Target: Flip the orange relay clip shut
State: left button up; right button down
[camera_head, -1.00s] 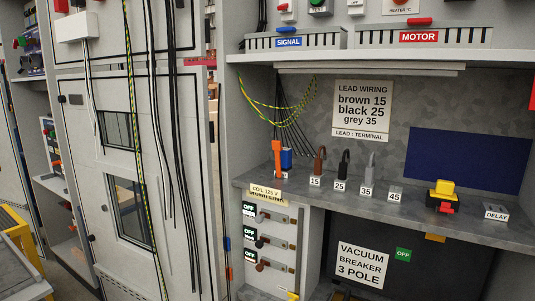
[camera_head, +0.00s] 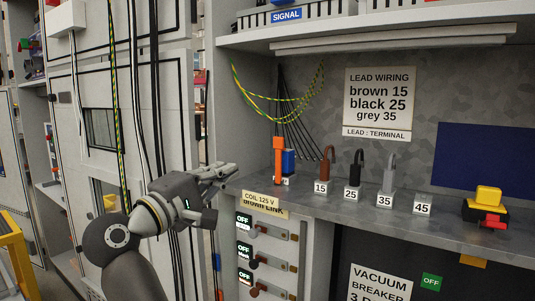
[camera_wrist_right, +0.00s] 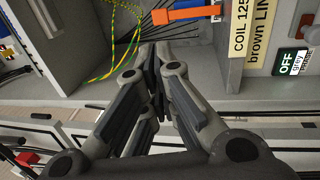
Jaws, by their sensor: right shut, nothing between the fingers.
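The orange relay clip (camera_head: 278,158) stands upright on the grey shelf, at the left side of a small blue relay (camera_head: 289,163). The clip shows sideways at the top of the right wrist view (camera_wrist_right: 194,14). My right gripper (camera_head: 230,171) is shut and empty. It is left of the clip in the head view, near the shelf's left end and apart from the clip. In the wrist view its closed fingertips (camera_wrist_right: 157,50) point toward the shelf, below and left of the clip. My left gripper is not in view.
Black and yellow-green wires (camera_head: 285,105) hang behind the clip. Brown, black and grey leads (camera_head: 356,168) stand right of it. A coil label (camera_head: 264,204) is on the shelf front, above several OFF switches (camera_head: 243,222). A cabinet side wall (camera_head: 222,100) rises left of the shelf.

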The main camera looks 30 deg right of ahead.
jog(key=p, duration=0.6)
send_near(280, 160)
jog(key=w+d+r, duration=0.4)
jog(key=r, duration=0.2)
jog(key=shift+f, duration=0.25)
jog(key=b, duration=0.2)
jog(key=d+r+b, duration=0.1)
jog(key=b, duration=0.1)
jog(key=shift+w+d, duration=0.3)
jog(key=shift+d, duration=0.05)
jog(key=shift+f+b, duration=0.1)
jog(key=shift+b, duration=0.2)
